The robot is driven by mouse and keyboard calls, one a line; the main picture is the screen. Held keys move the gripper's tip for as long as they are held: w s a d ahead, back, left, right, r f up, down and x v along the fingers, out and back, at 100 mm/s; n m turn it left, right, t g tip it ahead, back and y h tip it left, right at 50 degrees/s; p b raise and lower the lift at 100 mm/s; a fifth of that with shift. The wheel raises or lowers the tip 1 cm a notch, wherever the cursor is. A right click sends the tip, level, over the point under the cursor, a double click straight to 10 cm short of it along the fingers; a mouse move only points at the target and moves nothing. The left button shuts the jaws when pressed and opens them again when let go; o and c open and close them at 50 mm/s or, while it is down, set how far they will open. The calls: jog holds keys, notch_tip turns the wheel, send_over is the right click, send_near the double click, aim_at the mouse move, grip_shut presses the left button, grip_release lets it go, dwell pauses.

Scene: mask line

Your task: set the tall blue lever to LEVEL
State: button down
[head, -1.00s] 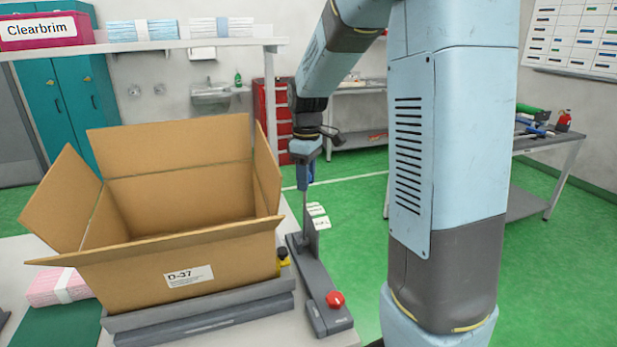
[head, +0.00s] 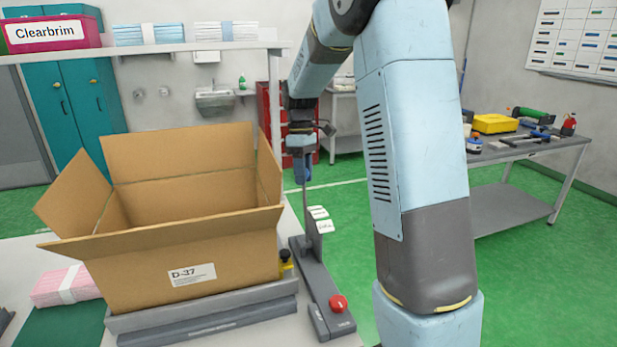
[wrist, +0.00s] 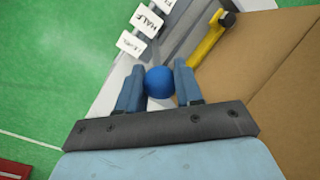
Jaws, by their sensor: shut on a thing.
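The tall blue lever has a round blue knob (wrist: 158,82). My gripper (wrist: 158,80) is shut on that knob, with one blue finger on each side. In the head view my gripper (head: 303,172) is at the top of the lever's thin grey shaft (head: 304,202), which looks close to upright. The shaft rises from a long grey base (head: 312,280) on the table. White label plates (head: 318,212) stand beside the shaft on the right. One label (wrist: 147,20) reads HALF in the wrist view; the plate nearest the knob (wrist: 130,43) is too blurred to read.
A red knob (head: 338,304) is on the base's near end. A yellow lever with a black knob (head: 285,256) stands left of the shaft. An open cardboard box (head: 185,250) marked D-37 sits close on the left.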

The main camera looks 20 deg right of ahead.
jog(key=shift+g, duration=0.6)
jog(key=shift+w+d+f, duration=0.1)
jog(key=shift+w+f, duration=0.15)
jog(key=shift+w, duration=0.55)
jog(key=shift+w+f, duration=0.2)
jog(key=shift+w, duration=0.65)
jog(key=shift+w+d+f, duration=0.1)
jog(key=shift+w+f, duration=0.15)
jog(key=shift+w, duration=0.55)
jog(key=c, duration=0.8)
grip_release()
jog(key=shift+a, duration=0.1)
jog(key=shift+o, duration=0.2)
jog(key=shift+w, duration=0.1)
jog(key=w+d+r, duration=0.1)
jog(key=w+r, duration=0.1)
jog(key=w, duration=1.1)
jog(key=shift+r, duration=0.3)
